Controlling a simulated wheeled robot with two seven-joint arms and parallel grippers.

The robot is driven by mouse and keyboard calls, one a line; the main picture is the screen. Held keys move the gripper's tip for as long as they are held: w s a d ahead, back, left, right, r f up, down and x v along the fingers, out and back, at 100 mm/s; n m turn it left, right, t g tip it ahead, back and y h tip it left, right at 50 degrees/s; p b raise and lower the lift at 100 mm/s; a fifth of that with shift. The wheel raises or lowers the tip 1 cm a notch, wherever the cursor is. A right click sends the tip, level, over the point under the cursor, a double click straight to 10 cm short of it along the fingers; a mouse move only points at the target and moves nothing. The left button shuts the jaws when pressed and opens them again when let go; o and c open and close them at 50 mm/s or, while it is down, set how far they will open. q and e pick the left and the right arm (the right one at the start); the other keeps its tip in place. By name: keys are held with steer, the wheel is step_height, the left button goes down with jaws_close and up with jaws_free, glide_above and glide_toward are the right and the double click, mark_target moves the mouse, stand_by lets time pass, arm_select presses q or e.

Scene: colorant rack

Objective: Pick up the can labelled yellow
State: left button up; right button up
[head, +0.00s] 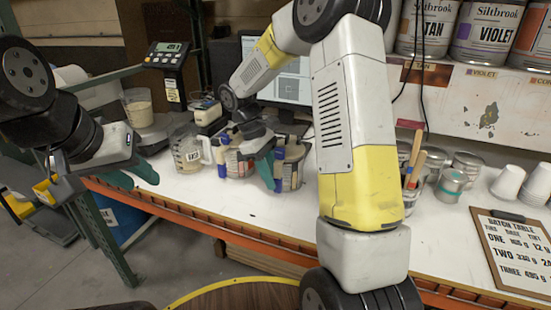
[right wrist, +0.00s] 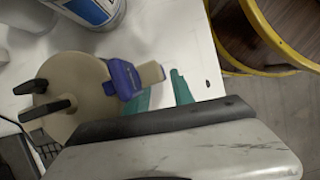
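I cannot read the word yellow on any can. Several cans with blue parts on their lids stand on the white bench; one is at the left (head: 235,162) and one at the right (head: 291,170) of my right gripper (head: 271,170) in the head view. In the right wrist view, a beige round lid (right wrist: 72,92) with black handles and a blue-purple spout lies close to the teal fingertips (right wrist: 160,95). These fingers are apart, with nothing visibly held between them. My left gripper (head: 133,176) is open and empty, off the bench's left front edge.
A clear jug (head: 188,152) stands left of the cans, near a scale display (head: 167,54). Large tins, including violet (head: 484,32), line the shelf above. Metal cups (head: 451,184), white cups (head: 508,182) and a clipboard (head: 515,250) occupy the right. The bench front is mostly clear.

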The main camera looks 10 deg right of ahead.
jaws_close()
steer(key=shift+r, duration=0.1)
stand_by(1.2)
